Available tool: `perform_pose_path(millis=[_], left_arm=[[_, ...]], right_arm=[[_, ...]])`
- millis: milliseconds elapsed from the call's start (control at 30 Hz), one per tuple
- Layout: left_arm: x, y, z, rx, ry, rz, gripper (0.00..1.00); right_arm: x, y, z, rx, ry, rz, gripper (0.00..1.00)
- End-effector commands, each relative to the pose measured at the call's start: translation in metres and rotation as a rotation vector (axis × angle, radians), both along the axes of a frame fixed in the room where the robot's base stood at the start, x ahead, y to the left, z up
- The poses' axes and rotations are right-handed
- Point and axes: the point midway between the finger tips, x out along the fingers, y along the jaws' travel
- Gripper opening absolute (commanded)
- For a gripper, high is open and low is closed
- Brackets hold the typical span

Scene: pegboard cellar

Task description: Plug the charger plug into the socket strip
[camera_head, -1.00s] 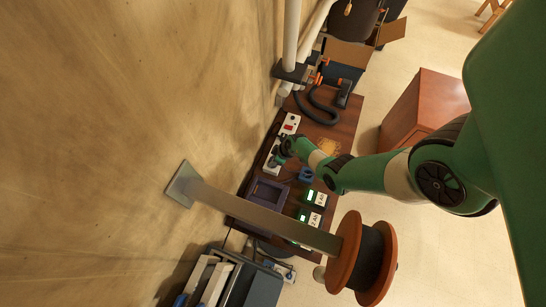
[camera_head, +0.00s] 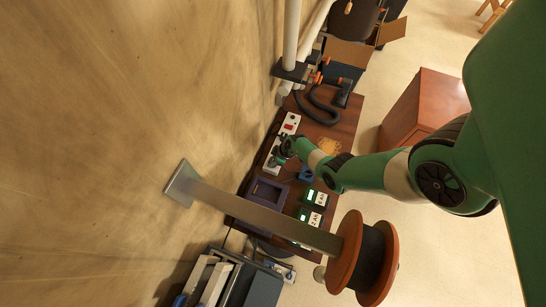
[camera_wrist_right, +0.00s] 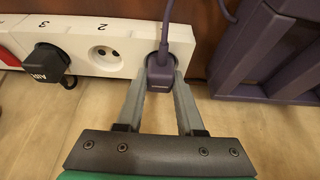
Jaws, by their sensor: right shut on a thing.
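The white socket strip (camera_wrist_right: 125,38) runs across the top of the right wrist view, with numbers 3 and 2 on it. It also shows in the head view (camera_head: 290,124). The dark purple charger plug (camera_wrist_right: 160,78) is between the fingers of my right gripper (camera_wrist_right: 164,82), which is shut on it. The plug is at the strip's right end, beside the open round socket under number 2. Its pins are hidden, so I cannot tell whether they are in a socket. My right gripper is small in the head view (camera_head: 281,156). My left gripper is not in view.
A black plug (camera_wrist_right: 46,62) sits in the strip by number 3, left of the free socket. A purple tray (camera_wrist_right: 262,55) stands close on the right; it also shows in the head view (camera_head: 267,191). Lit green-screened boxes (camera_head: 308,197) stand on the bench.

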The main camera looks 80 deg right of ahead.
Motion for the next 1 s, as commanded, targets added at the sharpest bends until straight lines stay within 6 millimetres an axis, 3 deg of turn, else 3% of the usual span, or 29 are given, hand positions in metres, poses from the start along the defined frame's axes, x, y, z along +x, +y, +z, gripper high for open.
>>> perform_pose_path(millis=[967,1000], left_arm=[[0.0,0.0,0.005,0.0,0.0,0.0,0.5],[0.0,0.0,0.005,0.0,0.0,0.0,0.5]], right_arm=[[-0.0001,0.0002,0.002,0.001,0.0,0.0,0.0],[0.0,0.0001,0.0021,0.001,0.0,0.0,0.4]])
